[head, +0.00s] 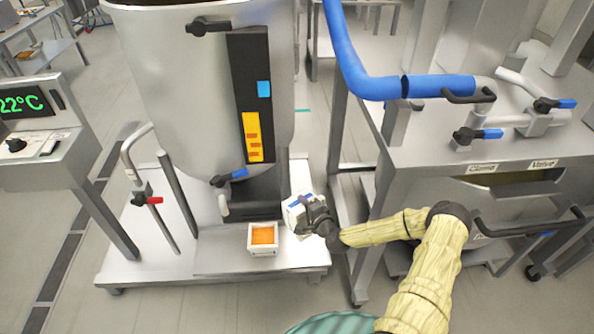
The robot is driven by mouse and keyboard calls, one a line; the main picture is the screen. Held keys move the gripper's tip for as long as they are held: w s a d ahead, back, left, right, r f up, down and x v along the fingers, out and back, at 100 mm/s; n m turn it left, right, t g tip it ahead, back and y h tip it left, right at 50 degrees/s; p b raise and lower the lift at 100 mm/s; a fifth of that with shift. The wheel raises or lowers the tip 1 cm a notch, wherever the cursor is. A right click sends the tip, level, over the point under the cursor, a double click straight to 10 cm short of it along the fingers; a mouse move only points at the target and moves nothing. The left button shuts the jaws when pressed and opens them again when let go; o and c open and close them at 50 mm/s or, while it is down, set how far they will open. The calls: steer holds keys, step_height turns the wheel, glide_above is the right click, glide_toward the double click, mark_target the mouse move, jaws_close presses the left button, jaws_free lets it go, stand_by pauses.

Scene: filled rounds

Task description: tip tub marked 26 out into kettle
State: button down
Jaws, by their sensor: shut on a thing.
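A large steel vessel (170,95), which looks like the kettle, stands on a low metal platform at the left. My gripper (308,212) is shut on a small white tub (296,209) with a blue patch on it. This tub is to the right of the vessel's lower end, well below its rim, and looks tilted. I cannot read a number on it, and its inside is hidden. A second white tub (251,247) with orange contents stands upright on the platform's front step, below and left of my gripper. No number is readable on it either.
A console (35,120) showing 22°C stands at the left. A steel bench with a blue hose (438,87) and valves stands close at the right.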

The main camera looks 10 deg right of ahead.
steer(key=shift+m+h, duration=0.4)
steer(key=shift+h, duration=0.1)
steer(key=s, duration=0.2)
steer(key=s+a+f, duration=0.1)
steer(key=s, duration=0.1)
steer(key=s+a+f, duration=0.1)
steer(key=s, duration=0.1)
steer(key=shift+s, duration=0.35)
steer(key=s+a+r+m+h, duration=0.1)
steer(key=s+r+m+h, duration=0.1)
steer(key=s, duration=0.6)
steer(key=shift+t+h, duration=0.3)
steer(key=shift+h, duration=0.3)
steer(key=shift+a, duration=0.1)
